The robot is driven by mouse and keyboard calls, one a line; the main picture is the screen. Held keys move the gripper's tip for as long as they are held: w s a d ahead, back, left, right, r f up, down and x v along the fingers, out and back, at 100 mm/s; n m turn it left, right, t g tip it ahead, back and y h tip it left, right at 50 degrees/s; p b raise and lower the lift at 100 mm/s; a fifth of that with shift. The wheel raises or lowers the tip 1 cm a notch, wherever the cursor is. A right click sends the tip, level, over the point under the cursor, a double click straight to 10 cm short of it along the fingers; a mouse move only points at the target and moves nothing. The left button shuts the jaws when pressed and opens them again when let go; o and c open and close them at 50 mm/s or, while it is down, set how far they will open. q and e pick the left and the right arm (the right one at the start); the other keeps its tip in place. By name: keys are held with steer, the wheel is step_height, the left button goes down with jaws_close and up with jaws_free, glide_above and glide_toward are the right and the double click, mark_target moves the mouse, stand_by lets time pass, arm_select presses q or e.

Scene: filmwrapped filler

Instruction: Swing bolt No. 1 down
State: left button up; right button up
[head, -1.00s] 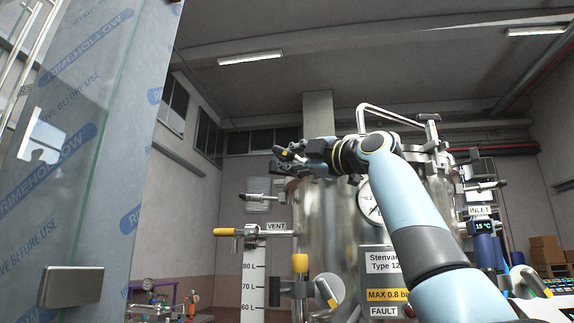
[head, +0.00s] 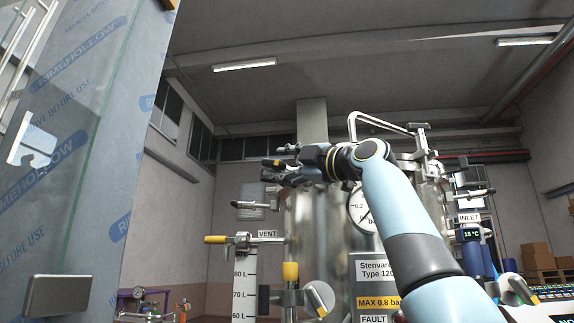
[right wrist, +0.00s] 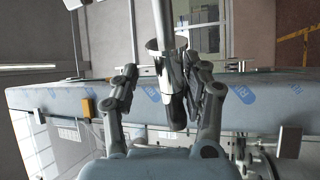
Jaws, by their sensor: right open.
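The steel tank (head: 315,225) stands ahead, its lid rim partly hidden behind my right arm. My right gripper (head: 272,168) is open above the rim's left part and points left. In the right wrist view, a metal swing bolt with a dark grip (right wrist: 172,95) lies between the open fingers (right wrist: 160,72), close to the right finger. I cannot tell whether they touch. Another bolt (head: 230,205) sticks out level at the tank's left side, and one (head: 475,192) at its right. One (head: 420,127) stands upright at the back. I cannot read any bolt number. My left gripper is out of view.
A film-wrapped glass panel (head: 75,150) fills the left side. A yellow-tipped vent valve (head: 217,240), a pressure gauge (head: 360,210) and a bent lid handle (head: 375,120) stick out from the tank. The space left of my right gripper is open.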

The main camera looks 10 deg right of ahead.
steer(key=v, duration=1.2)
